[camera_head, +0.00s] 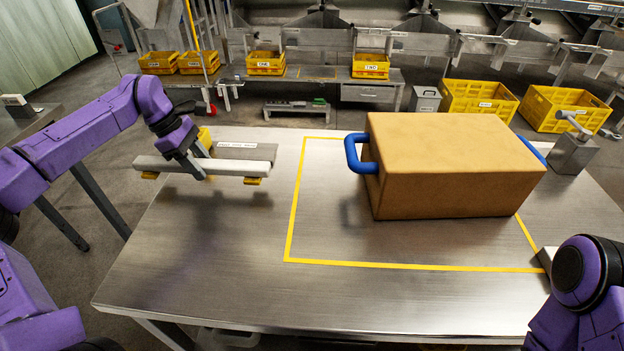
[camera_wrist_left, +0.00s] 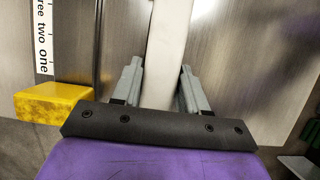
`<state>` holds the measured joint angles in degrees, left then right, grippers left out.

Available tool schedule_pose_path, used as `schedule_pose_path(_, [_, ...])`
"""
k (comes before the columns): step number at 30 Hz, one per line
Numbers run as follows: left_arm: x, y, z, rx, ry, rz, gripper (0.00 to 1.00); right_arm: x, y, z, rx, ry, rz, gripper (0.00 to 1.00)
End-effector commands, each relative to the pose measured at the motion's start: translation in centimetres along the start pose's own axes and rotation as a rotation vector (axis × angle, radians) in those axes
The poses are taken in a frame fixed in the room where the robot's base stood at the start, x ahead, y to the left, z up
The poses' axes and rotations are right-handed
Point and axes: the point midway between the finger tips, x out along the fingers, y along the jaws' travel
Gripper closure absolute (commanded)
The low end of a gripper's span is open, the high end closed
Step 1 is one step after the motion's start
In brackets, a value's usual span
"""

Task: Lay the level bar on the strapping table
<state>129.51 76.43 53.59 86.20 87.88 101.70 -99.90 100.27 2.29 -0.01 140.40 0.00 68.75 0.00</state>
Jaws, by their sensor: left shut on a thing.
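The level bar (camera_head: 232,168) is a long pale bar with yellow feet under it. My left gripper (camera_head: 190,163) is shut on it near its middle. The bar is held level above the left part of the strapping table (camera_head: 220,285), with its shadow on the steel below. In the left wrist view the bar (camera_wrist_left: 168,50) runs away between the fingers of the left gripper (camera_wrist_left: 158,88). My right arm shows at the lower right of the head view, but its gripper is out of view.
A brown box (camera_head: 450,160) with blue handles (camera_head: 358,153) stands inside a yellow outline on the table. A grey plate with a label strip (camera_head: 243,147) lies behind the bar. A metal tool on a block (camera_head: 572,152) stands at the back right. The table's front left is clear.

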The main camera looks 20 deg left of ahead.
Motion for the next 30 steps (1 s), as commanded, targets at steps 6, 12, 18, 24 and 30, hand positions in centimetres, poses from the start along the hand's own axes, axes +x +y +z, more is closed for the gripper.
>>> schedule_pose_path(6, [2.3,-0.2,5.8,0.009,0.002,-0.005,1.00,-0.3,0.0,-0.1,0.000,0.000,0.000,0.57])
schedule_pose_path(12, [4.8,-0.2,11.7,0.011,0.002,-0.006,1.00,-0.8,0.1,-0.3,0.000,0.000,0.000,0.57])
schedule_pose_path(18, [6.1,-0.1,14.9,0.008,0.001,-0.003,1.00,-1.0,0.1,-0.4,0.000,0.000,0.000,0.57])
schedule_pose_path(24, [8.6,-0.2,15.6,0.004,0.000,-0.007,1.00,-1.6,0.1,-0.7,0.000,0.000,0.000,0.57])
schedule_pose_path(30, [10.0,-0.1,15.0,0.006,-0.001,-0.002,1.00,-1.7,0.1,-0.7,0.000,0.000,0.000,0.57])
